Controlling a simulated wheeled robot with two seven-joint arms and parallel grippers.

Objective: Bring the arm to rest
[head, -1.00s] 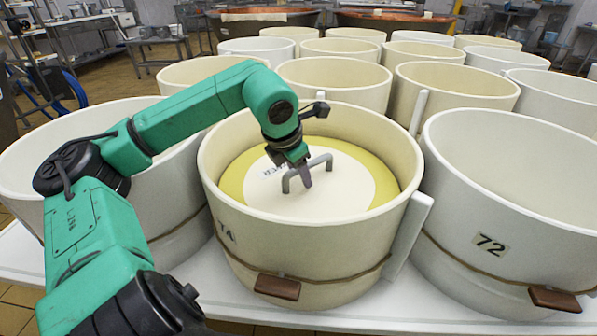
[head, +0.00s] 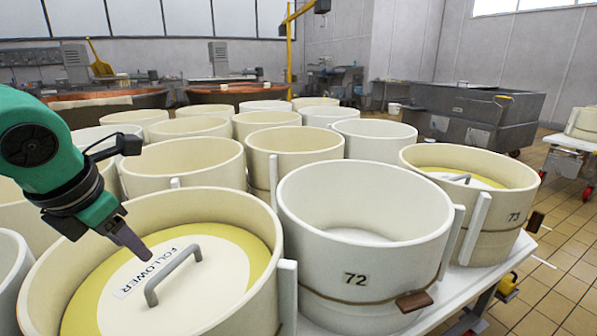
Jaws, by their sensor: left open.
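My left gripper (head: 134,243) comes in from the left in the head view. It is open and empty, above the left part of the near mould. Below it, a pale follower disc (head: 212,289) marked "FOLLOWER" lies inside that mould (head: 258,215), with a yellow ring around it. The follower's grey handle (head: 172,275) stands up to the right of the fingers, and a gap shows between them. My right gripper is not in view.
Mould 72 (head: 355,280) stands empty to the right. Mould 73 (head: 510,228) beyond it holds another follower. Several empty moulds fill the table behind. Copper vats (head: 237,94) stand further back. Tiled floor (head: 565,270) is open at the right.

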